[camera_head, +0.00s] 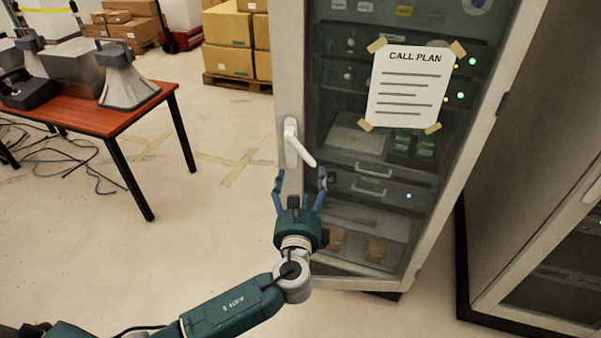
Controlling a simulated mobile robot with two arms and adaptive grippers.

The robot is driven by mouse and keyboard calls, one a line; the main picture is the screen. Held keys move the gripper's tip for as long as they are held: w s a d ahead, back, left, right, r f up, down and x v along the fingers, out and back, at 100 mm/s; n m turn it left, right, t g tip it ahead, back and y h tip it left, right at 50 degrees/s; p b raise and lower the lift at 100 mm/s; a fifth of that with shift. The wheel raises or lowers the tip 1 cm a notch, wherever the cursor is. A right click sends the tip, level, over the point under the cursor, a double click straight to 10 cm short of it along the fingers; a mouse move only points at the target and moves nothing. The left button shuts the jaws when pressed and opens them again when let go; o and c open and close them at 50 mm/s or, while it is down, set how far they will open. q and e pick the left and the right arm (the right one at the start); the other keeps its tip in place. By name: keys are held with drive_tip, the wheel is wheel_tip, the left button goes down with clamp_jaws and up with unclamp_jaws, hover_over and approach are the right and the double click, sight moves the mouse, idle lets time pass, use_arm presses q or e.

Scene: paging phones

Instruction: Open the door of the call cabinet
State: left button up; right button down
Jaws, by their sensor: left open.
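The call cabinet stands at the centre right with a glass door in a pale grey frame (288,62). A paper headed "CALL PLAN" (409,88) is taped on the glass. The door's white lever handle (297,143) sits on the left side of the frame and slants down to the right. My left gripper (300,180) is open and empty, just below the handle, with its fingers pointing up toward it. I see a small gap between fingertips and handle. The door looks shut against the cabinet, though its left edge is hard to judge. My right gripper is not in view.
A red-brown table (88,112) with grey horn-shaped devices (127,82) stands at the left. Cables (62,160) lie on the floor beneath it. Stacked cartons (228,40) stand at the back. Another cabinet (565,255) is at the right.

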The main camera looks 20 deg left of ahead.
sight(304, 156)
use_arm(q)
drive_tip(key=shift+r+b+x, duration=0.35)
drive_tip(key=shift+b+x, duration=0.15)
drive_tip(key=shift+x, duration=1.15)
drive_tip(key=shift+r+b+x, duration=0.35)
drive_tip(key=shift+b+x, duration=0.15)
drive_tip(key=shift+x, duration=1.1)
drive_tip(key=shift+r+b+x, duration=0.35)
drive_tip(key=shift+b+x, duration=0.15)
drive_tip(key=shift+x, duration=1.15)
drive_tip(key=shift+a, duration=0.15)
clamp_jaws()
